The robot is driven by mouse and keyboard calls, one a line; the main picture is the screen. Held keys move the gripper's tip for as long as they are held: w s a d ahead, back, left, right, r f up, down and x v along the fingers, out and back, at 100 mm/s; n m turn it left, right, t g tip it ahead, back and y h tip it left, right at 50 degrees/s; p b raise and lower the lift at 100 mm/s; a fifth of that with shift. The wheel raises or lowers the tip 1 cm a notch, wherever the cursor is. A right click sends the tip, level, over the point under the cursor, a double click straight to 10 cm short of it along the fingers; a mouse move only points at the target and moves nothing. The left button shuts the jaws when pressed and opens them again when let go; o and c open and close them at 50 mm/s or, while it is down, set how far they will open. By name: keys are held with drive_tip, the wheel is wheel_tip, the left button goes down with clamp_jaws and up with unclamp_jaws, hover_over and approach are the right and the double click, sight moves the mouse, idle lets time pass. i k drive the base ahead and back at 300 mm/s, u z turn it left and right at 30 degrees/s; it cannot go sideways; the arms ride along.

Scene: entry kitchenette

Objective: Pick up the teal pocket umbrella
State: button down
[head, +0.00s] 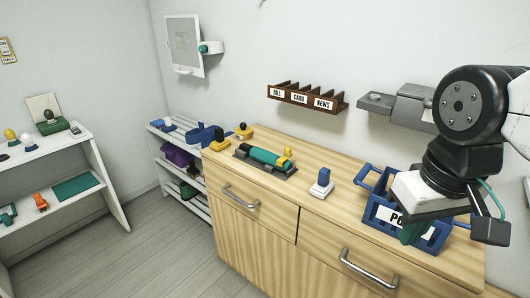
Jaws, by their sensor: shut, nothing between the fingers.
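The teal pocket umbrella (266,155) appears to be the teal cylinder lying in a dark tray (250,165) on the wooden cabinet top, left of the middle. A small yellow thing (287,153) stands at its right end, partly in front of it. My gripper (413,234) is at the right, pointing down in front of the blue crate. It is shut and empty, well to the right of the umbrella and apart from it. The fingertips are small and dark teal in this view.
The blue crate (373,203) with a white label stands on the cabinet (325,205) beside my gripper. A blue-and-white stamp-like thing (321,183) stands between tray and crate. A brown letter rack (306,97) hangs above. White shelves (108,178) stand left; the floor between is clear.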

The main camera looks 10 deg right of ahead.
sight(263, 157)
drive_tip(key=u, duration=0.3)
drive_tip(key=k, duration=0.4)
drive_tip(key=u, duration=1)
drive_tip(key=k, duration=0.95)
drive_tip(key=u, duration=0.7)
drive_tip(key=i, duration=1.55)
drive_tip(key=z, duration=0.3)
drive_tip(key=i, duration=1.95)
drive_tip(key=z, duration=0.55)
drive_tip(key=i, duration=0.85)
drive_tip(key=z, duration=0.9)
drive_tip(key=i, duration=0.45)
drive_tip(key=z, duration=1.2)
drive_tip(key=i, duration=0.85)
drive_tip(key=z, duration=0.7)
